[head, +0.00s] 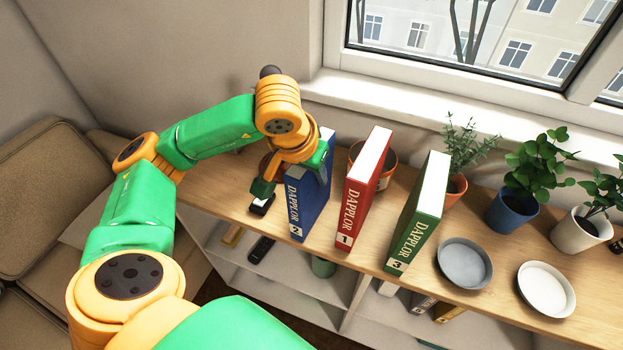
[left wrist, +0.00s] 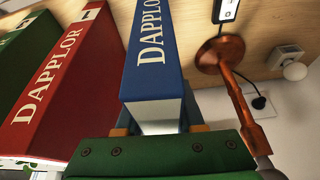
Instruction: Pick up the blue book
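The blue book (head: 309,200) stands upright on the wooden shelf top, at the left end of a row of three books. In the left wrist view the blue book (left wrist: 153,50) runs down between the two fingers. My left gripper (head: 292,178) is at the book's upper part, and its body covers some of the book. Its fingers (left wrist: 158,124) flank the book's top edge, close to both covers. The views do not show clearly whether they press on it. My right gripper is not in view.
A red book (head: 362,190) and a green book (head: 419,215) stand right of the blue one. A copper lamp (left wrist: 232,75) and a small black-and-white device (left wrist: 228,10) are close on the other side. Potted plants (head: 512,208) and two plates (head: 465,262) are farther right.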

